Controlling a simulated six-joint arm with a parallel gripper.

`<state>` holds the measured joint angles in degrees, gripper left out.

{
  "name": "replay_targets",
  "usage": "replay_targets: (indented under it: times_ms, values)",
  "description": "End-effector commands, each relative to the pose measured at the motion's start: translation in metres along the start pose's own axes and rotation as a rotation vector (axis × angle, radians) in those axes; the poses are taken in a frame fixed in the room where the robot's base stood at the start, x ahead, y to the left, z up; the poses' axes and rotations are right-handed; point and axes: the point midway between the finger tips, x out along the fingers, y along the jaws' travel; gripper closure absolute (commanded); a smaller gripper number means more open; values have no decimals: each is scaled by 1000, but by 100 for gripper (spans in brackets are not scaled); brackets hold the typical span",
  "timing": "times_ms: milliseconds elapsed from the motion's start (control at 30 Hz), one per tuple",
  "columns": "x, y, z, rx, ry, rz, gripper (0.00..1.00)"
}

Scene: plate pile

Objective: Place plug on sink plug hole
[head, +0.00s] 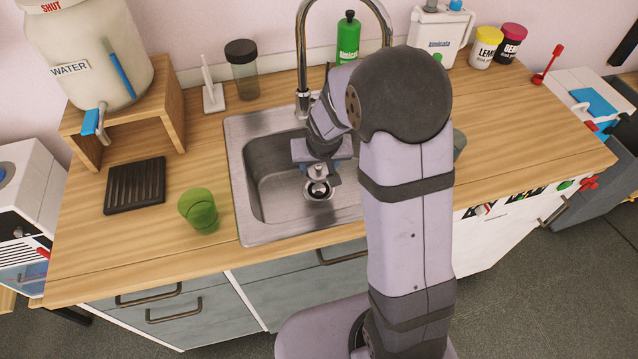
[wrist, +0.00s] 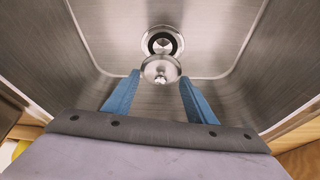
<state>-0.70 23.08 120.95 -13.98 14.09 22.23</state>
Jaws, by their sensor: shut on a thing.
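The round metal plug (wrist: 160,66) with a small knob lies between the blue fingertips of my gripper (wrist: 159,76) in the wrist view. My gripper is shut on the plug. The sink plug hole (wrist: 162,41), a dark ring with a metal rim, shows just beyond the plug. In the head view my gripper (head: 319,163) is down inside the sink basin. The plug (head: 318,172) shows below it, held above and slightly behind the plug hole (head: 318,190). The exact height of the plug over the hole is hard to tell.
The metal sink (head: 240,200) has steep walls around my gripper. The tap (head: 303,75) arches over its back edge. A green cup (head: 198,210) and a black ridged tray (head: 135,186) stand left of the sink. My arm hides the sink's right part.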

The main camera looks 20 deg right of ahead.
Motion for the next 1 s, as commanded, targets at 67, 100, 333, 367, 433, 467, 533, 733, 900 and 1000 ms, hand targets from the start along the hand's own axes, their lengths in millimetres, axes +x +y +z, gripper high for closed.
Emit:
replay_targets:
  times_ms: [67,100,333,367,433,467,533,733,900,1000]
  values:
    - [14,1,7,-1,-3,2,74]
    - [20,1,9,-1,-3,1,74]
    - [33,1,13,0,0,1,74]
    - [33,1,13,1,0,1,74]
    - [33,1,14,1,0,1,74]
    - [35,1,14,1,0,1,74]
    - [41,1,17,0,-1,1,74]
    - [64,1,26,1,-1,1,74]
    - [67,0,28,2,1,0,74]
    - [67,1,27,2,1,0,74]
